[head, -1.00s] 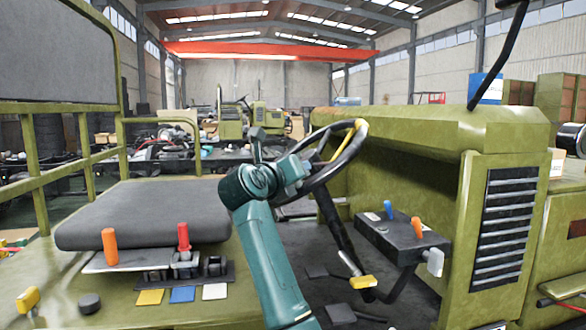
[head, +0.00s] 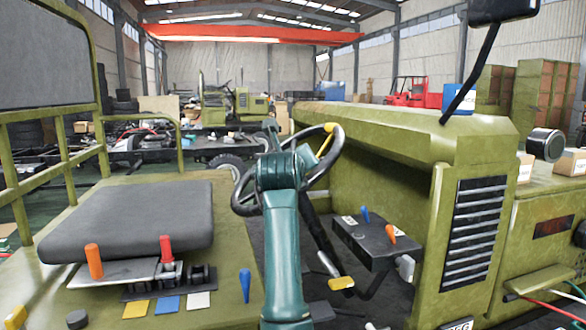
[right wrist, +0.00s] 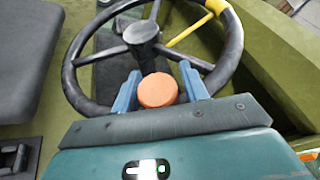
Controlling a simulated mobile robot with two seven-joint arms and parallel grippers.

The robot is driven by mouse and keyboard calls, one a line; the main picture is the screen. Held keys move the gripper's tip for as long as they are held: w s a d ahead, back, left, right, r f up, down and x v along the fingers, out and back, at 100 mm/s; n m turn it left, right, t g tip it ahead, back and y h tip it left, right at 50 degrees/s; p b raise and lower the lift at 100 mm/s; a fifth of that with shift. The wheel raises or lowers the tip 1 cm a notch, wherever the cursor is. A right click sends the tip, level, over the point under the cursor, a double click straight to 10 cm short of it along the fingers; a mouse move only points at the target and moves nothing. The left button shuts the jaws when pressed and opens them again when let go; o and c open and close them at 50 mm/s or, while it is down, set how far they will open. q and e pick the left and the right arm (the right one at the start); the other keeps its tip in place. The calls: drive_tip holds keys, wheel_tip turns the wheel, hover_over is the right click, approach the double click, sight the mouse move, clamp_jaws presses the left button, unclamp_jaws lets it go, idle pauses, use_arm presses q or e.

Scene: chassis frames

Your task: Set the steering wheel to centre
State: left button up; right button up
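The dark steering wheel (head: 322,175) stands tilted above the floor between the seat and the dash. A yellow spoke (head: 326,143) runs to a yellow mark on its rim, to the upper right in the head view; the spoke also shows in the right wrist view (right wrist: 190,30). An orange round knob (right wrist: 158,90) sits at the near side of the wheel. My right gripper (right wrist: 160,82) has its two blue fingers on either side of this knob, very close to it; contact is unclear. In the head view my teal right arm hides part of the wheel. My left gripper is not in view.
The grey seat (head: 135,215) and levers with orange and red grips are at left. A dark console (head: 375,243) with blue and orange levers is right of the arm. The green hood (head: 400,130) lies beyond the wheel. A yellow-ended pedal (head: 341,282) is below.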

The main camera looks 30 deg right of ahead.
drive_tip(key=shift+o, duration=0.8)
drive_tip(key=shift+s+a, duration=0.1)
drive_tip(key=shift+a, duration=0.05)
drive_tip(key=b+v, duration=0.3)
drive_tip(key=v, duration=0.9)
drive_tip(key=shift+s+a+r, duration=0.2)
drive_tip(key=shift+s+a, duration=0.05)
